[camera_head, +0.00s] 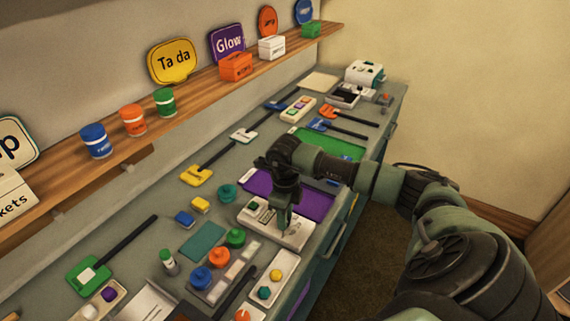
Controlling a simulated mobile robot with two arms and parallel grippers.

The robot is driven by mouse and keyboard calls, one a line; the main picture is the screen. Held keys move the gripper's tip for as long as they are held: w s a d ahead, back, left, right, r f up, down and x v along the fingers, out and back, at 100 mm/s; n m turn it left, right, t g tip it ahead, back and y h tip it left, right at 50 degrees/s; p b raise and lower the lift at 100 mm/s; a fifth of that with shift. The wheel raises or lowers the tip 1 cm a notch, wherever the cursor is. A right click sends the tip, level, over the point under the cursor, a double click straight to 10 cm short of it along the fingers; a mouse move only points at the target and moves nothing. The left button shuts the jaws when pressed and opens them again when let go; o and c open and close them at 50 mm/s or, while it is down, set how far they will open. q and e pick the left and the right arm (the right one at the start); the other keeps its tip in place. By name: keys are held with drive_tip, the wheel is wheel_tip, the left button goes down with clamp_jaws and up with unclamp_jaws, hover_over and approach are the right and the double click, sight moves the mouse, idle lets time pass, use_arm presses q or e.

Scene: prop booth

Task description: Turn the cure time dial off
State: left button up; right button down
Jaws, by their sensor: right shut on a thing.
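My right gripper (283,228) comes in from the right and points down onto a white box-shaped unit (256,221) on the grey counter. Its fingers are shut on a small part on top of this unit, which I take to be the cure time dial. The fingers hide the dial, so its setting cannot be read. A small green-marked panel shows on the unit's left part. My left gripper is not in view.
A purple mat (310,200) lies just behind the unit, and a green mat (340,146) farther back. Paint pots, including an orange one (219,257), and a tray (272,280) stand in front. A wooden shelf (195,88) runs along the wall.

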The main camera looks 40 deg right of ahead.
drive_tip(key=m+b, duration=0.2)
drive_tip(key=m, duration=0.3)
drive_tip(key=shift+m, duration=0.3)
drive_tip(key=m+b, duration=0.1)
drive_tip(key=m, duration=0.3)
drive_tip(key=shift+m, duration=0.4)
drive_tip(key=shift+w+r, duration=0.1)
drive_tip(key=c, duration=1.1)
unclamp_jaws()
